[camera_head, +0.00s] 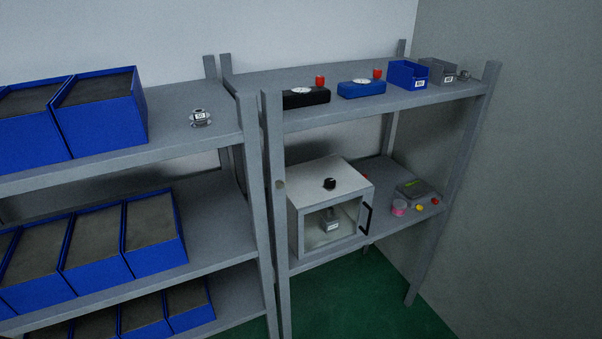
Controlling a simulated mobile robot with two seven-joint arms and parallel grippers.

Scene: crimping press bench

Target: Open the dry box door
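The dry box (298,203) is a pale grey cabinet on the middle shelf of the right-hand rack. Its door (314,252) has a clear window in a grey frame and looks closed. A dark handle (367,219) stands at the door's right edge. A black knob (329,183) sits on top of the box. Through the window a small grey labelled item (331,225) shows inside. Neither of my grippers is in view.
The rack's front left post (274,200) stands close to the box's left side. Right of the box are a scale (412,191), a pink container (399,208) and small coloured items. The upper shelf (350,108) holds gauges and bins. Green floor (365,300) is clear.

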